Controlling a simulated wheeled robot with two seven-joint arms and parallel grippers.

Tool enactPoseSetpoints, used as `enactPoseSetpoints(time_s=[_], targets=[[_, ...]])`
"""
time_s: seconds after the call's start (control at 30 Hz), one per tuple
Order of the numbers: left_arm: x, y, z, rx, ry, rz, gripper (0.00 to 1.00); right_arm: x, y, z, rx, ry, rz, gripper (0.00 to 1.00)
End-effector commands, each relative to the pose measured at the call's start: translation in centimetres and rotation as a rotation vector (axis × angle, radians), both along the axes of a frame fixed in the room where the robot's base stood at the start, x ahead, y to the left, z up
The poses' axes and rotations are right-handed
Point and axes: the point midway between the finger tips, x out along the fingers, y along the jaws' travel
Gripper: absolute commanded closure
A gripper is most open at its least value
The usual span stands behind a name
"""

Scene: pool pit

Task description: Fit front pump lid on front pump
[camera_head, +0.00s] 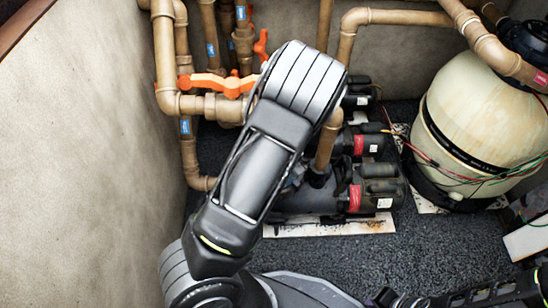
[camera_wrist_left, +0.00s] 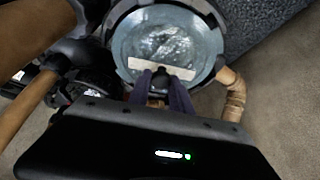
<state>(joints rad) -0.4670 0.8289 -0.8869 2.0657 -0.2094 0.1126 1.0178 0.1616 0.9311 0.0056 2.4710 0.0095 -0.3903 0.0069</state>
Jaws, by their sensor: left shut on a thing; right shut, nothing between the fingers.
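The front pump (camera_head: 378,190) lies on a pale slab in the head view, its left part hidden behind my left arm. The front pump lid (camera_wrist_left: 165,35) is a clear round disc in the left wrist view. My left gripper (camera_wrist_left: 161,85) is shut on the dark tab at the lid's near edge. A dark ring surrounds the lid; I cannot tell whether the lid rests in it or is above it. My left gripper is hidden in the head view. My right gripper (camera_head: 396,299) is shut and empty at the bottom edge of the head view.
Tan pipes with orange valve handles (camera_head: 220,83) stand behind and left of my left arm. More pumps (camera_head: 360,143) lie behind the front pump. A large cream filter tank (camera_head: 475,125) with loose wires stands at right. Dark gravel floor (camera_head: 345,255) in front is clear.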

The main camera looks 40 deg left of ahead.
Motion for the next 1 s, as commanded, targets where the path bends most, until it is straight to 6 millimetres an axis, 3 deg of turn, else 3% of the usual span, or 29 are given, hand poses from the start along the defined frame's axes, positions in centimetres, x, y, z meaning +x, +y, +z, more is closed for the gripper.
enactPoseSetpoints(time_s=[1.0], targets=[[0.02, 0.01, -0.62, 0.0, 0.0, 0.0, 1.0, 0.01, -0.01, -0.28, 0.0, 0.0, 0.0, 1.0]])
